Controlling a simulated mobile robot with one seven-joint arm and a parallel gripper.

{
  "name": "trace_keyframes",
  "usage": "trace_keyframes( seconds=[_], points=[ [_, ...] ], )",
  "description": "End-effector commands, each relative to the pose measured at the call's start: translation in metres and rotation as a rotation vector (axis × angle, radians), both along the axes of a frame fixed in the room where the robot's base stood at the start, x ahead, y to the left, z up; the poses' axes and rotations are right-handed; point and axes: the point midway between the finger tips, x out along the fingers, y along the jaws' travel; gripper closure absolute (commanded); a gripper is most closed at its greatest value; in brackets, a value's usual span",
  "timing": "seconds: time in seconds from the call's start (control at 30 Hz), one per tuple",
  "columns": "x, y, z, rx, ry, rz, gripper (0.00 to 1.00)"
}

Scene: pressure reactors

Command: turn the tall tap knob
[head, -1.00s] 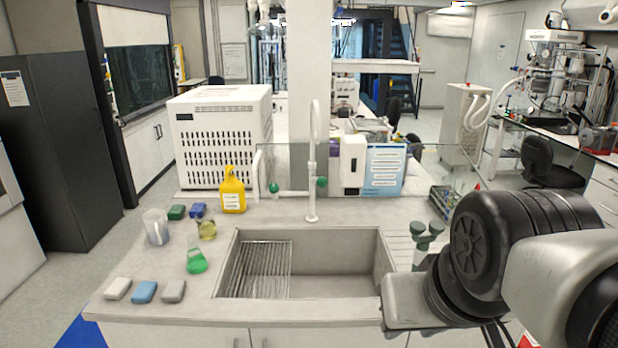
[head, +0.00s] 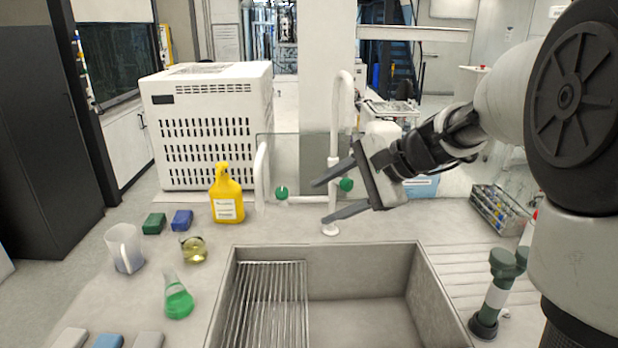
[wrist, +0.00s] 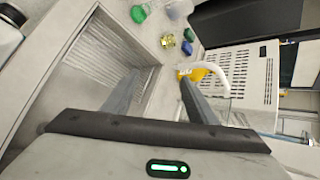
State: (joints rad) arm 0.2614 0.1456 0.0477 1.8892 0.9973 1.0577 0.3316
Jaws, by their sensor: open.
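The tall white tap (head: 335,135) stands behind the sink with its green knob (head: 346,185) on the right side of the stem. My gripper (head: 320,202) is open and empty, its fingers pointing left in the head view. The knob shows between the two fingers there, with no contact visible; its distance in depth from them is unclear. A finger crosses in front of the tap stem. In the wrist view the open fingers (wrist: 156,88) reach over the counter, and I cannot make out the tall knob.
A shorter white tap (head: 261,175) with a green knob (head: 281,193) stands to the left. The yellow bottle (head: 227,197), flasks and a jug (head: 124,248) stand left of the sink (head: 390,256). A tube rack (head: 500,210) is on the right.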

Motion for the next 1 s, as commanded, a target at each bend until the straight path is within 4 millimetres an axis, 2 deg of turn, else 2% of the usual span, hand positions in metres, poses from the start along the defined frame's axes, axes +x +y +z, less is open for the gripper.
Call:
trace_keyframes(
  seconds=[0.03, 0.17, 0.2, 0.3, 0.4, 0.53, 0.67, 0.87, 1.0],
  points=[
    [0.033, -0.009, -0.027, 0.11, 0.042, -0.074, 0.47],
    [0.11, -0.039, -0.06, 0.41, 0.121, -0.263, 0.47],
    [0.131, -0.052, -0.071, 0.498, 0.14, -0.318, 0.47],
    [0.175, -0.087, -0.098, 0.699, 0.177, -0.437, 0.47],
    [0.205, -0.121, -0.121, 0.855, 0.194, -0.527, 0.47],
    [0.225, -0.15, -0.139, 0.983, 0.204, -0.596, 0.47],
    [0.234, -0.159, -0.144, 1.03, 0.205, -0.62, 0.47],
    [0.255, -0.14, -0.144, 1.031, 0.207, -0.62, 0.47],
    [0.277, -0.121, -0.144, 1.03, 0.206, -0.619, 0.47]
  ],
)
